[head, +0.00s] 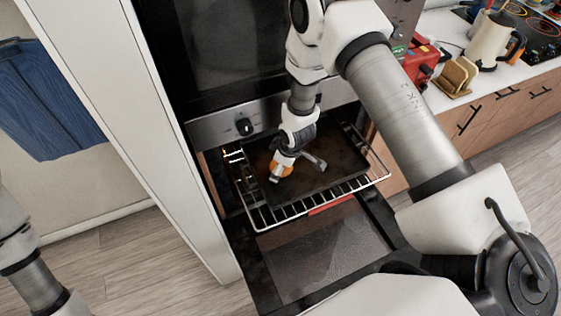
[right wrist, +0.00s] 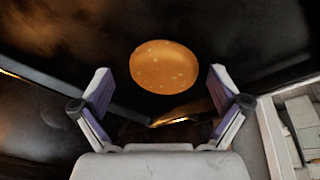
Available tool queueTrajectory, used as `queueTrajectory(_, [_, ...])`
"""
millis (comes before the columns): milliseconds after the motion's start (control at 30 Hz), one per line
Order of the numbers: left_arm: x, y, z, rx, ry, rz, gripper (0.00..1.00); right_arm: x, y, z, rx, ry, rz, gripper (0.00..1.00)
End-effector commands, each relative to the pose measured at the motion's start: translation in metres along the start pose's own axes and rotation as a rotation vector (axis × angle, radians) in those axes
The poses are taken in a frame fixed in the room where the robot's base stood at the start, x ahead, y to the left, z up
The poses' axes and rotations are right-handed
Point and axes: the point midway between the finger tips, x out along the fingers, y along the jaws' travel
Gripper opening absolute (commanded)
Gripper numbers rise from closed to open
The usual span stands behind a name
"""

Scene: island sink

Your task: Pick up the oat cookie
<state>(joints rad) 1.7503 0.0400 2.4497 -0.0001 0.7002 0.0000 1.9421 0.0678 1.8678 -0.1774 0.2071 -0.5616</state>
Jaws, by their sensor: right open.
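The oat cookie (right wrist: 164,67) is a round, orange-brown disc with pale specks. In the right wrist view it lies just beyond and between my open fingertips. In the head view the cookie (head: 287,171) shows only as a small orange patch, partly hidden by my right gripper. It rests on a dark baking tray (head: 335,172) on the oven rack. My right gripper (head: 298,168) is open and empty, reaching down over the tray at the cookie. I cannot tell whether a finger touches it. Only part of my left arm shows at the lower left; its gripper is out of view.
The wire rack (head: 305,207) is pulled out above the lowered oven door (head: 320,262). The oven front (head: 225,128) stands close behind my right arm. A tall white panel (head: 150,130) is at left. A counter with a red toaster (head: 423,62) and kettle (head: 488,42) is at right.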

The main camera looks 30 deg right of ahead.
Motion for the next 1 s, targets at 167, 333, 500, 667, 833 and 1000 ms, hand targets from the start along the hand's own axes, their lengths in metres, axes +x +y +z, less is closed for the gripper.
queueTrajectory(167, [0.001, 0.000, 0.000, 0.000, -0.001, 0.000, 0.40, 0.000, 0.000, 0.000, -0.001, 0.000, 0.000, 0.88])
queueTrajectory(333, [0.001, 0.000, 0.001, 0.000, -0.001, 0.000, 0.40, 0.000, 0.000, 0.000, -0.001, 0.000, 0.000, 0.31])
queueTrajectory(500, [0.001, 0.000, 0.000, 0.000, -0.001, 0.000, 0.40, 0.001, -0.001, 0.001, -0.001, -0.001, -0.001, 0.25])
queueTrajectory(667, [0.002, 0.000, 0.000, 0.000, -0.001, 0.000, 0.40, 0.001, -0.001, 0.001, -0.001, -0.003, -0.002, 0.25])
queueTrajectory(833, [0.009, 0.000, 0.000, 0.000, -0.001, 0.000, 0.40, -0.004, 0.000, -0.001, -0.001, -0.002, -0.001, 0.18])
queueTrajectory(1000, [0.021, 0.000, 0.000, 0.000, -0.001, 0.000, 0.40, -0.021, 0.003, -0.006, -0.001, 0.002, 0.001, 0.00])
